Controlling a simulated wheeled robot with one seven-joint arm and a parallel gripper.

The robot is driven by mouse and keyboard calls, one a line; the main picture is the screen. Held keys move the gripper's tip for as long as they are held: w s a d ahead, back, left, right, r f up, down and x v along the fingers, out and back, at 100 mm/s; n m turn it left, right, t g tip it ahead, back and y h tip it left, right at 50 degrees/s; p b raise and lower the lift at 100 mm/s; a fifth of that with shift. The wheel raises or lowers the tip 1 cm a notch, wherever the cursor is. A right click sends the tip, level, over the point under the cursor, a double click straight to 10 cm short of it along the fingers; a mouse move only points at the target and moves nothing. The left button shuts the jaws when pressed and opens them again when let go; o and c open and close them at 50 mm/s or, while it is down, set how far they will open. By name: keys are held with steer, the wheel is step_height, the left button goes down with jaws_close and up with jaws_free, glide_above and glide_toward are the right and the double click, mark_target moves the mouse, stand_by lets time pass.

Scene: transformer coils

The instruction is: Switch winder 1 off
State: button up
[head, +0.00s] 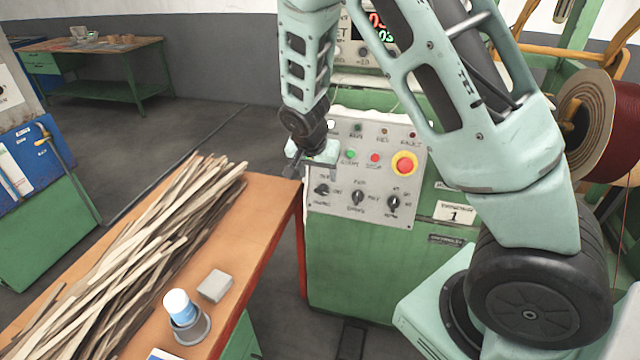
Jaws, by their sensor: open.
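Winder 1 is the green machine (350,255) with a plate marked "1" (453,213). Its light grey control panel (338,215) faces me. The panel has a green button (350,154), a red button (375,158) and a large red mushroom button on a yellow ring (405,163). Below them are three black rotary knobs: left (322,190), middle (357,197) and right (393,203). My gripper (293,166) is open at the panel's upper left edge, apart from the buttons as far as I can tell. It hides part of the panel's left side.
An orange-topped bench (262,205) with a pile of wooden strips (150,245), a grey block (215,285) and a white-capped container (180,308) stands left of the winder. A dark red coil (615,125) is at right. My arm covers the upper right. Floor behind the bench is clear.

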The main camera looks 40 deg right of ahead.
mark_target(321, 190)
steer(key=p+x, duration=0.1)
steer(key=x, duration=0.6)
steer(key=shift+f, duration=0.15)
steer(key=c, duration=1)
